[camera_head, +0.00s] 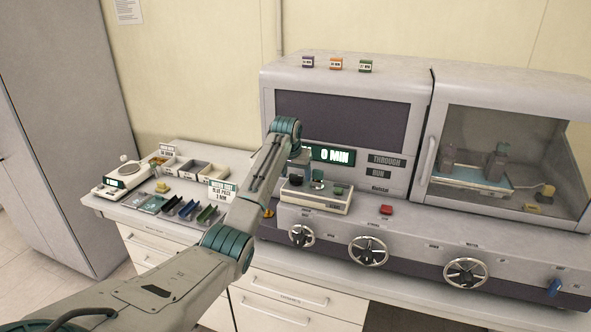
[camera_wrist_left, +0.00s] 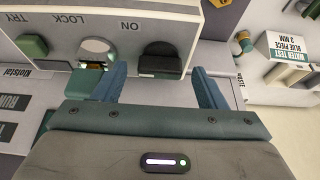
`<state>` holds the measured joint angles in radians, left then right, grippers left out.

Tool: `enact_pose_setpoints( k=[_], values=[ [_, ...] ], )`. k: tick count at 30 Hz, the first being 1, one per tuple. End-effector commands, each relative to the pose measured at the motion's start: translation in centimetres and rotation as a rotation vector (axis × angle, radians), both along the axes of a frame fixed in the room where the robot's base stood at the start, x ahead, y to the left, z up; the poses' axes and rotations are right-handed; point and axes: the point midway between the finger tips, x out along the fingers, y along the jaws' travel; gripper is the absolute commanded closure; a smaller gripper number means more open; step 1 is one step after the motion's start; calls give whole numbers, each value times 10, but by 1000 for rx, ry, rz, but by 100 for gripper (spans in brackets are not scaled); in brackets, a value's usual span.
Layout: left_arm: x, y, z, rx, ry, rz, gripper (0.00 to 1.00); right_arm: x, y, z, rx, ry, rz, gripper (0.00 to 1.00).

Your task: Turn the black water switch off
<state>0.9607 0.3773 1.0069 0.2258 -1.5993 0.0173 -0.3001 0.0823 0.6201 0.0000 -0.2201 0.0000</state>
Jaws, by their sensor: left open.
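The black switch (camera_wrist_left: 160,58) is a dark rounded lever on a light grey switch box, beside the upside-down word ON in the left wrist view. In the head view the black switch (camera_head: 296,180) is at the left end of the box (camera_head: 318,203). My left gripper (camera_wrist_left: 160,72) is open, its blue fingers apart on either side of the black switch in the picture. Contact cannot be told. In the head view the left gripper (camera_head: 299,165) is over the left end of the box, partly hidden by my arm. The right gripper is out of view.
A silver switch (camera_wrist_left: 97,52) and a green switch (camera_wrist_left: 34,47) sit beside the black one. A red button (camera_head: 386,209) and several wheels, one at the front (camera_head: 368,251), are on the machine. A lit display (camera_head: 335,155) stands behind. Trays (camera_head: 190,168) lie left.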

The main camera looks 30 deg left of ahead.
Motion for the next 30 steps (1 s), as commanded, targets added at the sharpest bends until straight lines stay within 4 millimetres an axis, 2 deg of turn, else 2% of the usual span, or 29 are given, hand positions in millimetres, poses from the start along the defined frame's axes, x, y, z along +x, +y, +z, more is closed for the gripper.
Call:
enact_pose_setpoints(
  k=[9, 15, 16, 23, 30],
  values=[
    [1, 0, -3, 0, -1, 0, 36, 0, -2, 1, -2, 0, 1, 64],
    [1, 0, -2, 0, -1, 0, 76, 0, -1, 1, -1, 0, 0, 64],
    [1, 0, -2, 0, -1, 0, 79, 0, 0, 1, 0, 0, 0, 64],
    [1, 0, -2, 0, -1, 14, 79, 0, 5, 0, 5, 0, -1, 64],
    [1, -2, -2, -1, 0, 110, 79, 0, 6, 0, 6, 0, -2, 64]
  ],
)
